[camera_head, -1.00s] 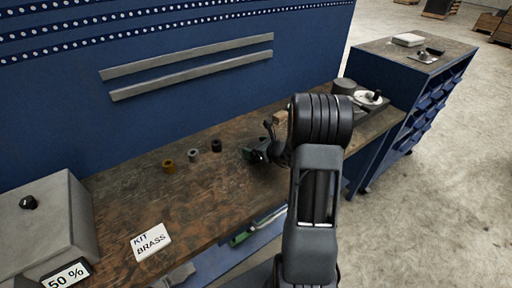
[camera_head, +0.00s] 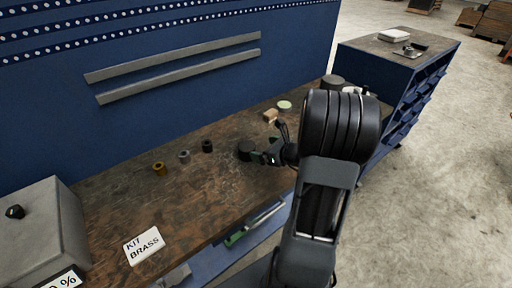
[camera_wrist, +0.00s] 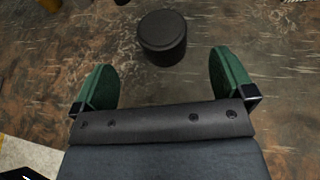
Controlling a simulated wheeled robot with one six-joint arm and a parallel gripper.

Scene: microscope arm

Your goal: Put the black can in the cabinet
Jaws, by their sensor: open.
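The black can (camera_wrist: 163,36) stands upright on the brown workbench (camera_wrist: 215,25) in the wrist view. It also shows in the head view (camera_head: 246,150), just left of my gripper (camera_head: 272,157). My gripper, with two green fingers, is open in the wrist view (camera_wrist: 164,84). The can lies ahead of the fingertips, between their lines, and nothing is held. The blue cabinet (camera_head: 378,68) with open slots in its side stands at the right of the head view. My arm hides part of the bench's right end.
Several small rings, one brass (camera_head: 159,169), lie left of the can. A wooden block (camera_head: 270,116) and a pale round piece (camera_head: 285,106) lie behind it. A KIT BRASS card (camera_head: 144,245) and a grey box (camera_head: 40,228) are at the left. A white item (camera_head: 394,35) lies on the cabinet.

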